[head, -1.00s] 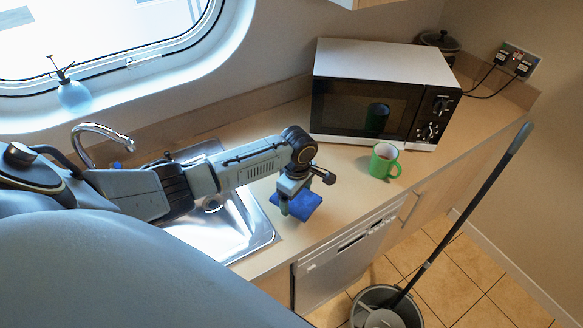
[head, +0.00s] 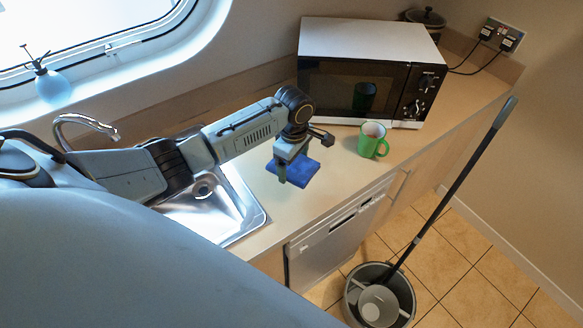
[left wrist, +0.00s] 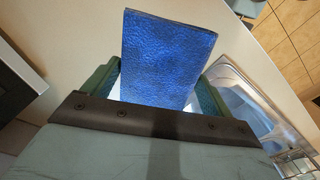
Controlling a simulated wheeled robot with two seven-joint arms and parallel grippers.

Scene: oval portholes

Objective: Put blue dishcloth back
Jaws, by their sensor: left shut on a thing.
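The blue dishcloth (head: 304,171) is a flat, dark blue piece at the worktop's front part, between the sink and the green mug. My left gripper (head: 282,176) is shut on it, pointing down. In the left wrist view the cloth (left wrist: 170,60) stands out between the two fingers, stiff and flat with a rough surface. I cannot tell whether the cloth touches the worktop (head: 262,245) or is held just above it. My right gripper is not in view.
The sink (head: 215,215) lies left of the cloth. A green mug (head: 371,142) stands to its right, before the microwave (head: 350,90). A bucket (head: 402,290) with a leaning mop (head: 450,195) stands on the floor. A spray bottle (head: 52,86) is on the sill.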

